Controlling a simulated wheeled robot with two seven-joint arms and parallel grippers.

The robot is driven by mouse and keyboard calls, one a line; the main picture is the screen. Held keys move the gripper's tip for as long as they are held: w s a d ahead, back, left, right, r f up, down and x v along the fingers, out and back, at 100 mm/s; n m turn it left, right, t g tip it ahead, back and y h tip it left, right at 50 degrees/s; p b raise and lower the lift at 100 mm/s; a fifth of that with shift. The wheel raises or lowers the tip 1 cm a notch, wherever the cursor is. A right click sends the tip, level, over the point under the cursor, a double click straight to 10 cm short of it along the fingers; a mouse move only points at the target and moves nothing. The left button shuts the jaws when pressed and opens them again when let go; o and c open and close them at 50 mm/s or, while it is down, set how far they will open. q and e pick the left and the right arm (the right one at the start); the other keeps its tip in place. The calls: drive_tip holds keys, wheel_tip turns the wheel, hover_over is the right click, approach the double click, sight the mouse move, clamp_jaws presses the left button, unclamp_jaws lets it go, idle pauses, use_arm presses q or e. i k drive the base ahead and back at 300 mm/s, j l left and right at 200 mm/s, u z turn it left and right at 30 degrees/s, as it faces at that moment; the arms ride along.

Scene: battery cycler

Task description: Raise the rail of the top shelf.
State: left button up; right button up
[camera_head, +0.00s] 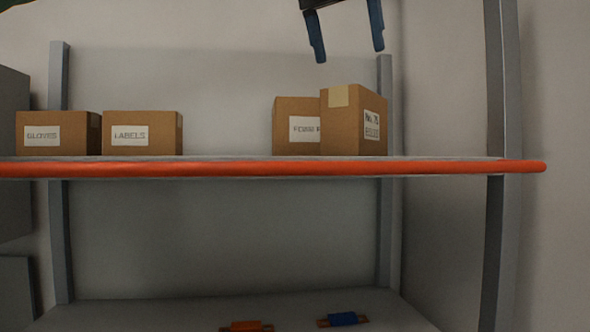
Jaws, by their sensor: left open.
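The orange rail (255,169) runs level along the front edge of the shelf (230,158), at about the height of the shelf surface. Its right end sticks out past the right front post. My left gripper (348,53) hangs at the top of the view with its two dark blue fingers spread and nothing between them. It appears well above the rail and the boxes, apart from both. My right gripper is not in view.
Boxes marked GLOVES (42,133) and LABELS (142,133) stand at the left. Two more boxes, one behind (296,110) and one in front (341,125), stand right of centre. An orange item (246,326) and a blue item (343,319) lie on the lower shelf.

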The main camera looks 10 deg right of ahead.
sight(53, 168)
drive_tip(key=k, duration=2)
